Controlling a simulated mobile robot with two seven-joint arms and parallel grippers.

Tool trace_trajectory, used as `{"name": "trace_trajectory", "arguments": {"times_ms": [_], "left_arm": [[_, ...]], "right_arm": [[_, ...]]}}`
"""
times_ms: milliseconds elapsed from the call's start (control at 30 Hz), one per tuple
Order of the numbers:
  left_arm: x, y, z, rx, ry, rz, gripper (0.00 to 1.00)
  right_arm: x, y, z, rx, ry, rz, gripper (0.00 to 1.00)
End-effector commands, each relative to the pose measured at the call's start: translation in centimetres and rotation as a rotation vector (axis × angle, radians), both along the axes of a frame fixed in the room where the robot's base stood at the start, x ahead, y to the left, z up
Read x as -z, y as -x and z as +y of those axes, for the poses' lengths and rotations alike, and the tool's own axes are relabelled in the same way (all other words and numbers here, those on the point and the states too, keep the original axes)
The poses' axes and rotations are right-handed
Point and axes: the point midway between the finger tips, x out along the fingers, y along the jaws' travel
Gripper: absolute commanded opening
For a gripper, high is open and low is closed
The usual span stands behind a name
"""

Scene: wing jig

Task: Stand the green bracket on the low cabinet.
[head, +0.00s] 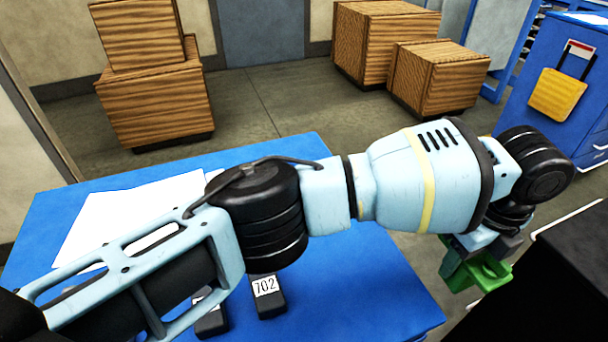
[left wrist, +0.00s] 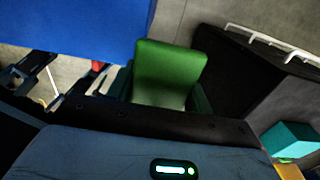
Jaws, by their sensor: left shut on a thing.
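The green bracket (head: 478,270) hangs from my left gripper (head: 482,252) at the right of the head view, above the grey floor. In the left wrist view the bracket (left wrist: 168,75) shows as a green block with a broad flat face, held ahead of the wrist. My left gripper is shut on it, and the fingertips are partly hidden by the bracket and the wrist. A low blue-topped unit (head: 375,290) lies under my left arm, to the left of the bracket; I cannot tell for sure whether it is the low cabinet. My right gripper is not in view.
A black-topped unit (head: 550,285) with a pale rail stands right of the bracket. White paper (head: 110,220) and dark blocks, one labelled 702 (head: 267,297), lie on the blue top. Wooden crates (head: 157,105) stand behind. A blue cabinet (head: 562,60) is at the far right.

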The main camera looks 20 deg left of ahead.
Motion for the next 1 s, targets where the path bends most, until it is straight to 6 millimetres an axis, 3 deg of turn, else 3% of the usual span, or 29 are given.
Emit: {"name": "trace_trajectory", "arguments": {"times_ms": [467, 1000], "left_arm": [[-0.1, -0.1, 0.7, -0.001, 0.0, -0.003, 0.14], [0.6, -1.0, 11.6, -0.003, -0.001, -0.006, 0.14]], "right_arm": [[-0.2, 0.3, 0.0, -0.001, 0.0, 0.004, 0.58], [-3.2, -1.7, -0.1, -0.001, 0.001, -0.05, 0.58]]}}
